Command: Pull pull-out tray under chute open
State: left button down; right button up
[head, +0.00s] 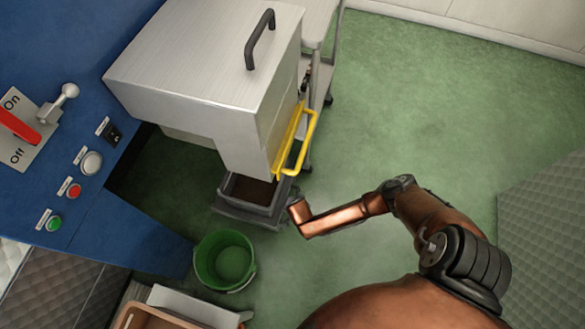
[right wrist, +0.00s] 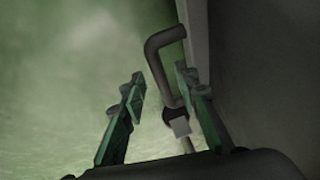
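The pull-out tray (head: 233,190) sits low under the steel chute housing (head: 262,120) in the head view, a grey-rimmed box with a dark inside. Its rear part is hidden under the housing. My right arm reaches in from the right and ends beside the tray's right corner; its fingers cannot be made out there. In the right wrist view my right gripper (right wrist: 160,80) is open, with green-padded fingers apart. A bent grey bar (right wrist: 157,60) runs between them beside a grey wall; I cannot tell if either finger touches it. My left gripper is not in view.
A yellow handle (head: 298,140) projects from the housing above the tray. A green bucket (head: 225,262) stands below the tray in the picture. A blue control panel (head: 75,205) is at left. Green floor (head: 430,110) is clear to the right.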

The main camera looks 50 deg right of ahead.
jog(key=shift+c, duration=0.7)
grip_shut()
